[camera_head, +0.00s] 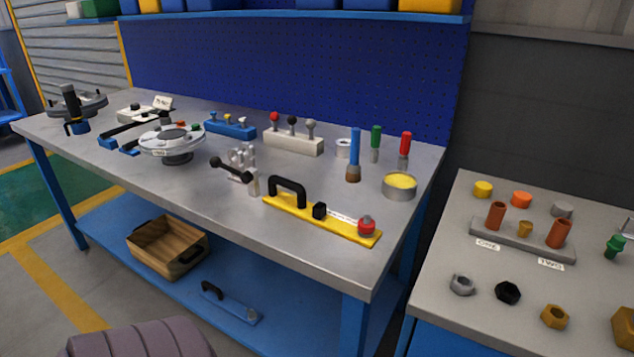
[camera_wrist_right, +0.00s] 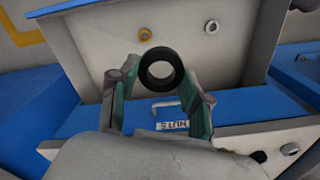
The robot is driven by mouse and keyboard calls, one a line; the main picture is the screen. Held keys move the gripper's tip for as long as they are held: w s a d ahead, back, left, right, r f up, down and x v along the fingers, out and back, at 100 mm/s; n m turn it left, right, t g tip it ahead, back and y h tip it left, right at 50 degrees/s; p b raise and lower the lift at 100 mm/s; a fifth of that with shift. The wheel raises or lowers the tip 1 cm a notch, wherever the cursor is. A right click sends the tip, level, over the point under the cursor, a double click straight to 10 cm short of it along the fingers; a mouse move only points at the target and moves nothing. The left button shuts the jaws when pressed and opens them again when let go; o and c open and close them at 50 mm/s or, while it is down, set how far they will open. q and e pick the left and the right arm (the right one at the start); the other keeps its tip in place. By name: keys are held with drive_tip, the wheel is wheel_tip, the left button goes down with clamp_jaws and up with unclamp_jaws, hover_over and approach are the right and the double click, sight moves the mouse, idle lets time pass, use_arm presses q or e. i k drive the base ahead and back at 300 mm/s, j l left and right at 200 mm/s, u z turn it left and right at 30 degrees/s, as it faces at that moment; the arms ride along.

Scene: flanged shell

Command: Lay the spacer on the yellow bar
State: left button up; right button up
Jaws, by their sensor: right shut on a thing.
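The yellow bar (camera_head: 335,224) lies on the grey workbench near its front right edge. In the right wrist view, my right gripper (camera_wrist_right: 160,76) is shut on a black ring (camera_wrist_right: 160,87), which looks like the spacer. The ring's round hole faces the camera. Neither gripper shows in the head view, so the distance from the ring to the bar cannot be told. My left gripper is not in view.
Left of the bar stands a small lever fixture (camera_head: 236,169); behind its right end is a round tin with yellow contents (camera_head: 400,186). Upright tools (camera_head: 354,160) stand behind. A second table (camera_head: 450,250) with nuts is at right. Bare bench (camera_head: 300,245) lies before the bar.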

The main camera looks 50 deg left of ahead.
sight(345, 223)
drive_tip(key=k+j, duration=0.1)
drive_tip(key=j, duration=0.65)
drive_tip(key=k+j, duration=0.1)
drive_tip(key=j, duration=0.6)
drive_tip(key=k+j, duration=0.1)
drive_tip(key=j, duration=0.65)
